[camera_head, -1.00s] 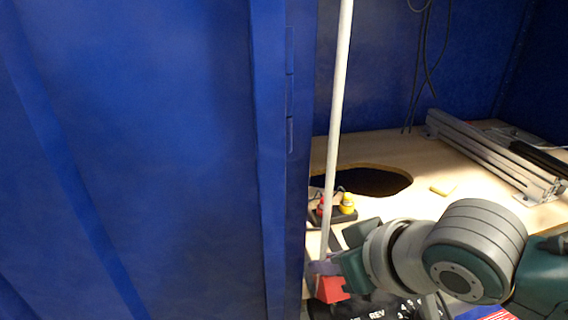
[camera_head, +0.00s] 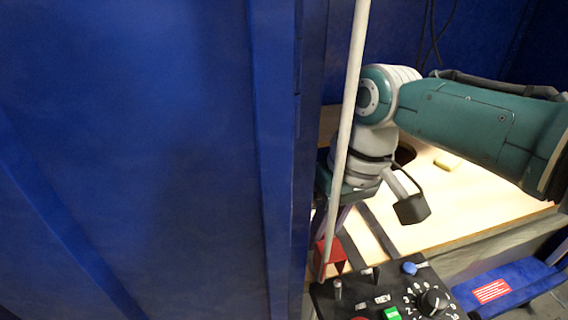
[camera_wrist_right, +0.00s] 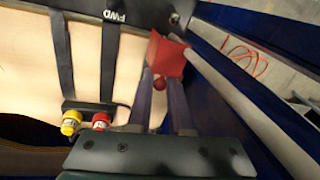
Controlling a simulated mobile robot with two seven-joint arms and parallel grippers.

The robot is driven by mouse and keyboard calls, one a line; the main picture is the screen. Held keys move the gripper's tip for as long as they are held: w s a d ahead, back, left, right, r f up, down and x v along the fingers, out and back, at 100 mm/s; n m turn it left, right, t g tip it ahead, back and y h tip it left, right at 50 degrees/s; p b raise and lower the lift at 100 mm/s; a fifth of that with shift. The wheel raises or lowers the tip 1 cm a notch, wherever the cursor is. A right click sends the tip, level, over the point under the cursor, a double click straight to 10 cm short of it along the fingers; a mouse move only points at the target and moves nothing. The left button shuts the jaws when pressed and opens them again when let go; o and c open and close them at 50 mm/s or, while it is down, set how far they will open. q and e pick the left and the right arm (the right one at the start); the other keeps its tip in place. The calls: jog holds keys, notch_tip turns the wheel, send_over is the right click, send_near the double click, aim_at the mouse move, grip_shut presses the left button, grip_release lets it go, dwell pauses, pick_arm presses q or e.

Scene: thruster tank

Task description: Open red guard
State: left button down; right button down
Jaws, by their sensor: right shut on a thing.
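The red guard (camera_head: 333,252) sits at the left rear edge of the black control panel (camera_head: 340,292), right behind the white pole. In the right wrist view the red guard (camera_wrist_right: 165,53) stands at the tips of my fingers, with a small red round part just below it between them. My right gripper (camera_wrist_right: 164,80) is shut on the guard, its two fingers on either side. In the head view the right gripper (camera_head: 336,222) reaches down from above, partly hidden by the pole and blue door. My left gripper is not in view.
A blue door (camera_head: 150,150) fills the left side, and a white pole (camera_head: 347,120) stands in front of the gripper. The panel carries a black knob (camera_head: 433,301), a blue button (camera_head: 409,268) and a green button (camera_head: 392,313). Yellow (camera_wrist_right: 71,121) and red (camera_wrist_right: 101,121) knobs stand beside the gripper.

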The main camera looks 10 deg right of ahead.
jog(key=shift+f, duration=0.15)
jog(key=c, duration=0.8)
grip_release()
jog(key=shift+r+p, duration=0.3)
jog(key=shift+r, duration=0.2)
jog(key=p+v, duration=0.3)
jog(key=v, duration=0.6)
jog(key=shift+p, duration=0.4)
